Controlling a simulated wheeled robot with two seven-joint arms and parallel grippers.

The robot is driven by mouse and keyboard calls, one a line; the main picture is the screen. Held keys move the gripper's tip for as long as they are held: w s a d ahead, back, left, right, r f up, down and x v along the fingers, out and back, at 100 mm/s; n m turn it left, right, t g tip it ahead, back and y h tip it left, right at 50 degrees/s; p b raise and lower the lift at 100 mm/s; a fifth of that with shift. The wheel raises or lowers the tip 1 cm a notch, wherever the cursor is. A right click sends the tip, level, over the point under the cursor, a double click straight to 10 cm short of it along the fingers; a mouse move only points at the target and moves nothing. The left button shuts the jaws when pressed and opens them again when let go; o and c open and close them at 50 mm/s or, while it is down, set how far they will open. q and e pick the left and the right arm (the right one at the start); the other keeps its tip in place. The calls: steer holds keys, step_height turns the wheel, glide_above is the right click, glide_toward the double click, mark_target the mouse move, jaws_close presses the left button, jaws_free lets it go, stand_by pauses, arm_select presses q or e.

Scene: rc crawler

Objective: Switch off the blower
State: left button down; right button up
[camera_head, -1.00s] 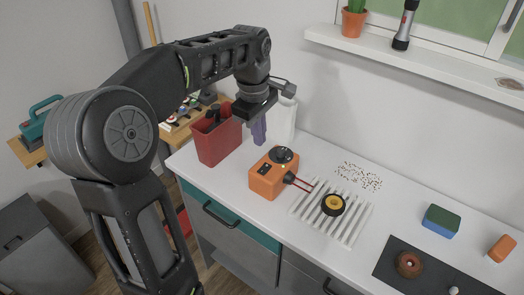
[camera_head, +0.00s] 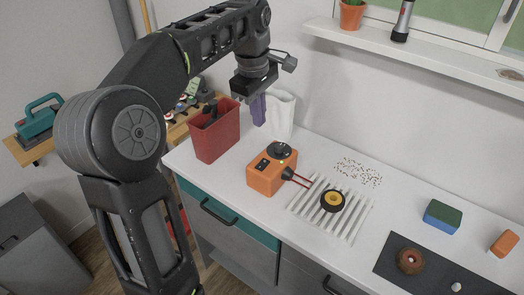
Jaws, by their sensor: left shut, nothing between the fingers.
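The blower is most likely the orange box (camera_head: 265,179) on the white counter, though I cannot confirm this by a label. It has a round black knob (camera_head: 280,150) on top, a black switch panel (camera_head: 262,164) and a small green light (camera_head: 282,162). My right gripper is out of view.
A red bin (camera_head: 217,138) with dark items stands left of the box. To the right lie a white slatted rack (camera_head: 352,222) with a black and yellow wheel (camera_head: 333,201), scattered small bits (camera_head: 358,171), a green and blue sponge (camera_head: 442,216) and a dark mat (camera_head: 405,285).

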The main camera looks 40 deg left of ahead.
mark_target(264, 161)
arm_select(q)
steer(key=f, duration=0.4)
steer(key=w+f+p, duration=0.1)
steer(key=f, duration=0.4)
steer(key=f+p, duration=0.1)
steer(key=f, duration=0.3)
steer(key=shift+w+f, duration=0.3)
steer(key=shift+f, duration=0.05)
steer(key=shift+f, duration=0.1)
